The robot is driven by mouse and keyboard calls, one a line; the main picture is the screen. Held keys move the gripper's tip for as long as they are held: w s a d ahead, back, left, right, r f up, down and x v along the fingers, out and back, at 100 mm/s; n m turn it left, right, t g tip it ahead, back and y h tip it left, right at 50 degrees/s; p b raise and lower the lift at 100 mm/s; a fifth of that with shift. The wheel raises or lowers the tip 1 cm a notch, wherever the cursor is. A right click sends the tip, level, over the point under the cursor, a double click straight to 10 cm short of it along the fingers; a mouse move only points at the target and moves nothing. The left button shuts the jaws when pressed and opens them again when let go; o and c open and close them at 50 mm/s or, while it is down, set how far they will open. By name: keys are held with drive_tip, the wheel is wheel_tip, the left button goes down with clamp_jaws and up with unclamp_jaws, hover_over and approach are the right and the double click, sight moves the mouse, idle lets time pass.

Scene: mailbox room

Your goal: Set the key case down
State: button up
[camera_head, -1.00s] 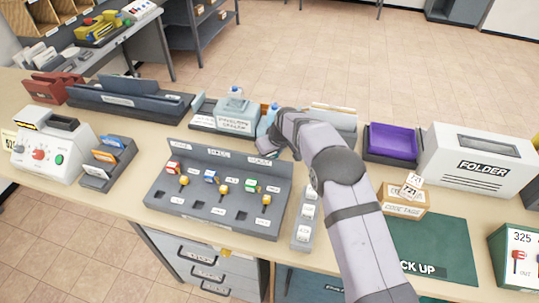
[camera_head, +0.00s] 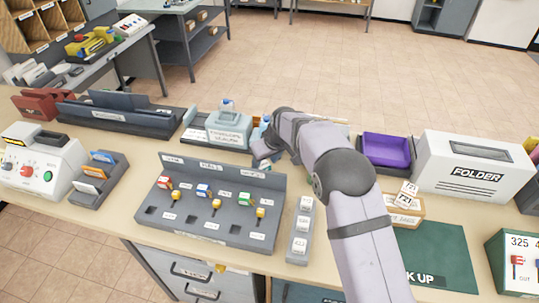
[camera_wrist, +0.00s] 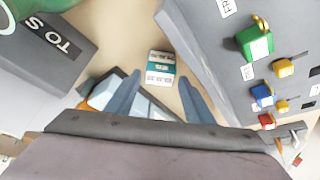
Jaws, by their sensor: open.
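A small case with white and teal bands (camera_wrist: 160,69), which looks like the key case, lies on the bench top in the wrist view. It sits just beyond and between my fingertips. My gripper (camera_wrist: 160,79) is open, with a finger on each side of the case's near end and a gap to it. In the head view my gripper (camera_head: 261,158) is low behind the grey key rack (camera_head: 205,232); my arm hides much of that spot, and the case is not clear there.
The rack, with several coloured keys, stands close to my gripper. A labelled box with a bottle (camera_head: 228,130) is behind it. A purple tray (camera_head: 387,150), a white folder box (camera_head: 475,170) and a green mat (camera_head: 440,255) lie right of my arm.

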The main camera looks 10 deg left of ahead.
drive_tip(key=b+v, duration=0.1)
drive_tip(key=v, duration=0.6)
idle(0.4)
drive_tip(key=s+d+r+m+h+p, duration=0.1)
drive_tip(key=s+d+r+m+p, duration=0.1)
drive_tip(key=s+d+r+p, duration=0.3)
drive_tip(key=s+d+m+g, duration=0.1)
drive_tip(key=s+d, duration=0.2)
drive_tip(key=d, duration=0.5)
drive_tip(key=s+d+r+m+h+p, duration=0.1)
drive_tip(key=s+d+r+m+p, duration=0.1)
drive_tip(key=s+d+r+p, duration=0.3)
drive_tip(key=s+d+m+g+p, duration=0.1)
drive_tip(key=s+d+m+p, duration=0.1)
drive_tip(key=s+d, duration=0.4)
drive_tip(key=s+d+m+g+h+p, duration=0.1)
drive_tip(key=s+d, duration=0.4)
drive_tip(key=s, duration=0.7)
drive_tip(key=shift+s+d+f+m+p, duration=0.2)
drive_tip(key=shift+d+m+p, duration=0.2)
drive_tip(key=shift+m+p, duration=0.1)
